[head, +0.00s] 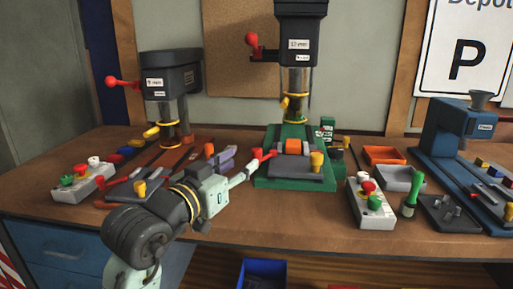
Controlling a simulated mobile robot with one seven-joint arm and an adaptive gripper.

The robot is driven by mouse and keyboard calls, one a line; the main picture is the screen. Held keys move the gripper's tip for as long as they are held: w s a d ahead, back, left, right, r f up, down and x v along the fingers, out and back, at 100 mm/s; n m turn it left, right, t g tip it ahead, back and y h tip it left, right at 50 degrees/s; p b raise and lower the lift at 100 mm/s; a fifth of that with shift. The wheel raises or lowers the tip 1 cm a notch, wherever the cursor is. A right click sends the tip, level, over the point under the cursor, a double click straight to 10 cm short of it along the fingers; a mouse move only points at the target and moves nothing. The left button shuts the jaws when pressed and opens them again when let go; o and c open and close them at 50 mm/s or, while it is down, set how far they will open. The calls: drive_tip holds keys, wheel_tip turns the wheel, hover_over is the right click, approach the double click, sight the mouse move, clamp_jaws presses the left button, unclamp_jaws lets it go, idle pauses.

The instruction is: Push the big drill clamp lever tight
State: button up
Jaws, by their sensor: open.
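The big drill (300,45) stands at the middle of the bench on a green base (266,184). A dark clamp (293,173) on that base has an orange block (293,146) at it. The red-ended clamp lever (266,154) sticks out at the clamp's left side. My gripper (254,168) reaches in from the lower left, open, with its fingers close to the lever. I cannot tell whether they touch it. The fingers and wrist hide part of the area left of the clamp.
A smaller drill (170,80) with its own red lever stands at the left. Button boxes (80,184) (369,202) sit left and right. A green-handled brush (413,192), grey tray (399,179), orange tray (384,155) and blue machine (460,130) are to the right.

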sight(254, 151)
drive_tip(key=p+x, duration=0.2)
drive_tip(key=x, duration=0.6)
drive_tip(key=shift+w+d+r, duration=0.1)
drive_tip(key=shift+c, duration=0.6)
clamp_jaws()
